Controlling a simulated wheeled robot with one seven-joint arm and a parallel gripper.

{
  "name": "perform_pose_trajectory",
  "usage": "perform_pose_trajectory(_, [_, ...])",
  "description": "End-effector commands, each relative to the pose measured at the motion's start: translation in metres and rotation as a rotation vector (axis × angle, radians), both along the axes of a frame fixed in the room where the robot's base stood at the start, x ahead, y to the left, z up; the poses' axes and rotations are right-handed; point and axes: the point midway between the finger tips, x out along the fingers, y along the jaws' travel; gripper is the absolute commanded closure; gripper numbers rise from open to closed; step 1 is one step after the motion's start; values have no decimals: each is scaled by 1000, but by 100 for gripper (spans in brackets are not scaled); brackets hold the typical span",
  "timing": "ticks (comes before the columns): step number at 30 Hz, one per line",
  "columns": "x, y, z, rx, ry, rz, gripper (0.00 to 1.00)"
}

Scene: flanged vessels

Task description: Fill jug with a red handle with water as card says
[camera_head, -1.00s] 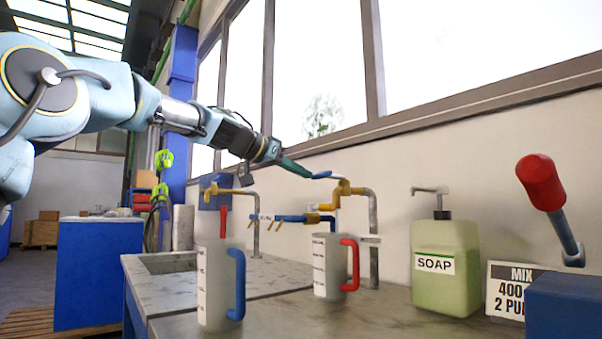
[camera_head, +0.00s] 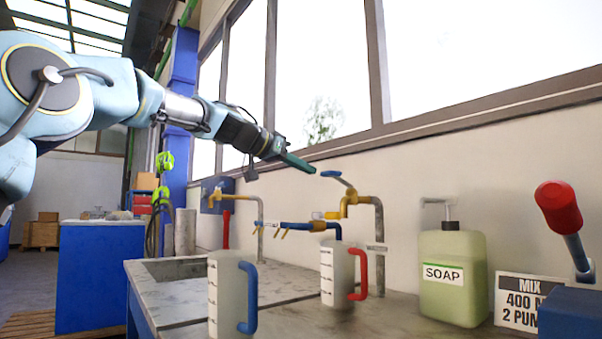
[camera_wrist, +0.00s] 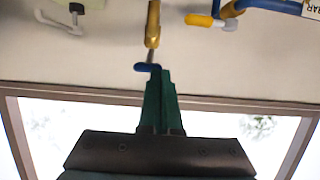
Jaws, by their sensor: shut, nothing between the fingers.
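The jug with a red handle (camera_head: 338,275) is whitish with measure marks and stands upright on the bench near the yellow tap (camera_head: 351,202). I cannot make out a water stream or a level in it. The tap's blue-tipped lever (camera_head: 331,174) slants up to the left, and it also shows in the wrist view (camera_wrist: 146,67). My gripper (camera_head: 314,171) is shut and empty, its green fingertips (camera_wrist: 160,70) close beside the lever tip; I cannot tell if they touch. The card (camera_head: 517,300) reads "MIX 400" and "2 PU", its right part hidden.
A blue-handled jug (camera_head: 226,290) stands at left front. A soap pump bottle (camera_head: 452,275) stands right of the red-handled jug. A blue box (camera_head: 570,312) with a red-knobbed lever (camera_head: 559,207) is at the right. Blue and yellow pipework (camera_head: 300,226) runs behind the jugs, with a window above.

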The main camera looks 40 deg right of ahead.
Motion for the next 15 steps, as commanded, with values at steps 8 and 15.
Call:
perform_pose_trajectory(8, [3, 50, 24, -1, -2, 4, 100])
perform_pose_trajectory(15, [5, 83, 39, 0, -2, 3, 100])
